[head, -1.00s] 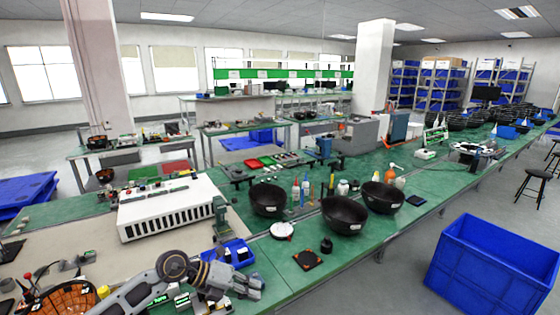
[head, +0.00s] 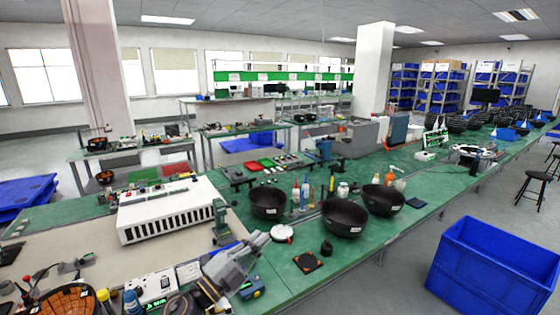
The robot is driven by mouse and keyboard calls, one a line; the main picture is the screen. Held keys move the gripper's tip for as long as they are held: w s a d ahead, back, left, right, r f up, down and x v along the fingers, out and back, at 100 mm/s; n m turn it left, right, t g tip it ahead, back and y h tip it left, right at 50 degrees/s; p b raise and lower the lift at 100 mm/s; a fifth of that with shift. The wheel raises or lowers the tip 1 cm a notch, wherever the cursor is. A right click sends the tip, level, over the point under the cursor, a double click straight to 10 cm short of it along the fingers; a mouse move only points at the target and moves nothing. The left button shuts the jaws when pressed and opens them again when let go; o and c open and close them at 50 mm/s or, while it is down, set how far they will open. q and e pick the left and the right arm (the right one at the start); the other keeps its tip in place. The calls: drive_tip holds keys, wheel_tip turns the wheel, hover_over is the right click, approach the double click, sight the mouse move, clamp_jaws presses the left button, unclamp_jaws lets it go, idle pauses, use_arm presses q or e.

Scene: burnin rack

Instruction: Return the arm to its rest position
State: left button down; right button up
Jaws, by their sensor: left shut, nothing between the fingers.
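My left gripper (head: 256,243) is in the lower middle of the head view, over the front part of the green bench. It is shut and empty, with its fingers pointing up and to the right. It partly covers a blue tray (head: 222,250) on the bench. My right gripper is not in view.
A white slotted rack unit (head: 172,212) stands behind and left of the gripper. Black bowls (head: 345,217) stand to the right, near a white round device (head: 282,233) and a black-orange pad (head: 308,261). A white device with a green display (head: 155,286) is at lower left. A large blue crate (head: 490,265) is on the floor.

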use_arm(q)
drive_tip(key=s+a+f+n+y, duration=0.2)
drive_tip(key=a+f+n+y, duration=1.1)
drive_tip(key=a+n+y, duration=0.4)
drive_tip(key=s+f+n+g+h, duration=0.1)
drive_tip(key=s+f+n+g, duration=0.1)
drive_tip(key=s+f+g, duration=0.7)
drive_tip(key=s+f+n+g+h, duration=0.1)
drive_tip(key=s+f+n+g, duration=0.2)
drive_tip(key=s+f, duration=0.7)
drive_tip(key=s+f+g, duration=0.1)
drive_tip(key=s+f, duration=0.2)
drive_tip(key=f, duration=1.2)
drive_tip(key=s+f+g, duration=0.1)
drive_tip(key=s+f, duration=0.2)
drive_tip(key=f, duration=1.2)
drive_tip(key=s+a+f, duration=0.2)
drive_tip(key=s+f, duration=0.7)
drive_tip(key=s, duration=0.2)
drive_tip(key=s+a+f, duration=0.1)
drive_tip(key=s+f, duration=0.9)
drive_tip(key=s, duration=0.1)
drive_tip(key=shift+a+f+m+g, duration=0.25)
drive_tip(key=shift+a+m+g, duration=0.1)
drive_tip(key=shift+m+g, duration=0.05)
